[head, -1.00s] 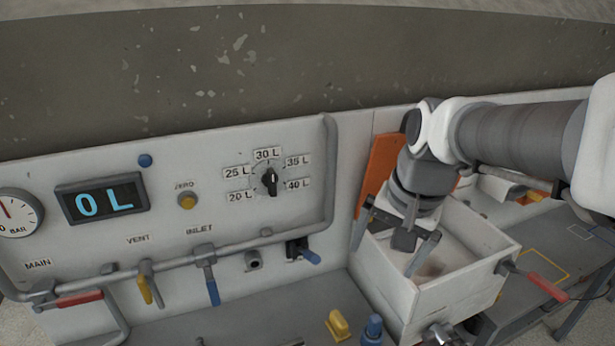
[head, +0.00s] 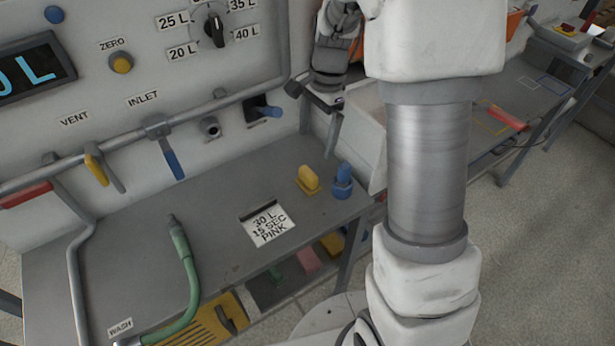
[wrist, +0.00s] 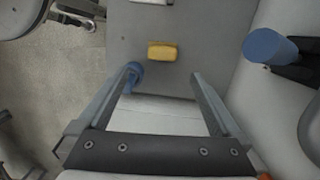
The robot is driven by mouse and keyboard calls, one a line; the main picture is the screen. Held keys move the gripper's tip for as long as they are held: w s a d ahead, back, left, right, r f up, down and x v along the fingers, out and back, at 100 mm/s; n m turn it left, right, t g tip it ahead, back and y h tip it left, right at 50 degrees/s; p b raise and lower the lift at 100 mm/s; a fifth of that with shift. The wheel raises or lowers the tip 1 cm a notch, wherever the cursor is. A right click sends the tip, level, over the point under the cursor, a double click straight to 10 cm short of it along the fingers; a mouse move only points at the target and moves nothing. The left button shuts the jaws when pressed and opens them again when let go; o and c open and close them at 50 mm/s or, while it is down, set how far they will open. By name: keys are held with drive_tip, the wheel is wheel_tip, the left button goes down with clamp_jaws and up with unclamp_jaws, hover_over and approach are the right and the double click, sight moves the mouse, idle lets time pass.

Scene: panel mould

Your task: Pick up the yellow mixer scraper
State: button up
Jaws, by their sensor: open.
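A small yellow block-like piece (head: 308,180), which looks like the mixer scraper, lies on the grey bench near its right end. In the wrist view the yellow scraper (wrist: 162,52) shows ahead of the fingertips, between their lines. My gripper (head: 321,118) is open and empty, above and beyond the scraper, near the panel and the white mixer box. In the wrist view my gripper (wrist: 165,75) has its two fingers spread wide, with nothing between them. A blue piece (head: 342,181) stands right beside the scraper; the left finger partly covers it in the wrist view.
The bench (head: 235,182) also holds a white card (head: 268,227) reading "30 L 15 SEC PINK" and a green hose (head: 186,260). A blue-handled valve (head: 265,112) sticks out of the panel near my gripper. Several coloured pieces lie on a shelf below. The white box (head: 362,130) stands to the right.

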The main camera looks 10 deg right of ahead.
hover_over(309, 171)
drive_tip(key=f, duration=0.5)
drive_tip(key=shift+s+d+f, duration=0.15)
drive_tip(key=shift+d+f, duration=0.05)
drive_tip(key=shift+d, duration=0.2)
drive_tip(key=shift+a+f+b, duration=0.25)
drive_tip(key=shift+f, duration=1.35)
drive_tip(key=shift+a+f+b, duration=0.2)
drive_tip(key=shift+f+b, duration=0.05)
drive_tip(key=shift+f, duration=1.35)
drive_tip(key=c, duration=1.4)
drive_tip(key=shift+r, duration=0.15)
wheel_tip(309, 171, up, 10)
drive_tip(key=shift+f+p, duration=0.1)
drive_tip(key=shift+p, duration=0.5)
drive_tip(key=o, duration=0.8)
drive_tip(key=c, duration=0.6)
